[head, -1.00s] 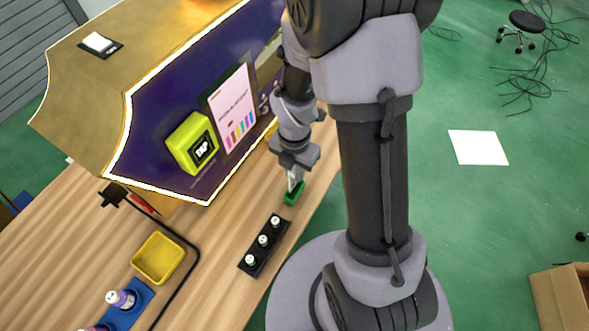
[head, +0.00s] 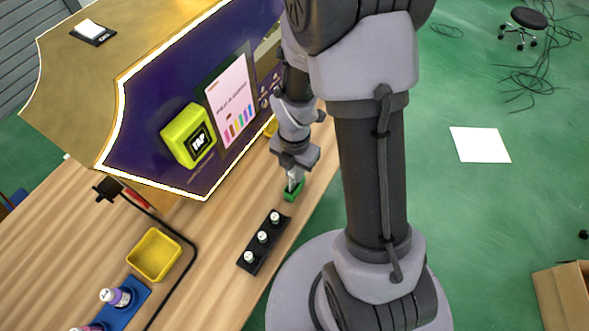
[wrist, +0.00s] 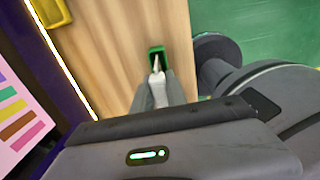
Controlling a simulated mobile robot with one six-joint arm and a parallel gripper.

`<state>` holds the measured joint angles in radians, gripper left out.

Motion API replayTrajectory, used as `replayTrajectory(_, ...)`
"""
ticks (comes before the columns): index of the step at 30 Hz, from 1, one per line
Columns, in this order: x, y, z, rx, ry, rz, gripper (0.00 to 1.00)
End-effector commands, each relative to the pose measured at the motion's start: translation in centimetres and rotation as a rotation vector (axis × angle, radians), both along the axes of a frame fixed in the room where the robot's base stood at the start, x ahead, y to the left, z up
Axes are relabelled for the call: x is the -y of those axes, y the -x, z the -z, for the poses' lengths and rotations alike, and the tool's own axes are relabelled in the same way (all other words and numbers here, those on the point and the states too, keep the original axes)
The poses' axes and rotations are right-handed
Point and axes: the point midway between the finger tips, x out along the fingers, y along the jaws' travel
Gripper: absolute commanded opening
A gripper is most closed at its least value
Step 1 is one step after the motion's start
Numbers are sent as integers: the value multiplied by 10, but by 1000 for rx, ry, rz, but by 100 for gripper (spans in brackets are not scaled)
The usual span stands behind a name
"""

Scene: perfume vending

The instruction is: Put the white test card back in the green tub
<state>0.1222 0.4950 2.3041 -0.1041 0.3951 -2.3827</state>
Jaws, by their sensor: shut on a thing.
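The small green tub (head: 293,196) stands on the wooden counter near its right edge, and it also shows in the wrist view (wrist: 155,50). My gripper (head: 294,175) points down right above the tub. My gripper (wrist: 159,88) is shut on the white test card (wrist: 156,65), a thin pale strip that reaches from the fingers to the tub's mouth. The card (head: 293,184) also shows in the head view. I cannot tell whether its lower end is inside the tub or just over it.
A black rack (head: 263,243) with several white-capped vials stands in front of the tub. A yellow bin (head: 154,255) and a blue tray (head: 125,304) with purple-labelled bottles stand left. The purple display panel (head: 150,110) rises behind. Bare counter lies between.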

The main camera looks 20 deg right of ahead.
Motion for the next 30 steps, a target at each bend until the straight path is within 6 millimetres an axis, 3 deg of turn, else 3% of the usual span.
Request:
replayTrajectory(29,0,0,23,1,0,0,0)
replayTrajectory(30,0,0,23,1,-1,0,20)
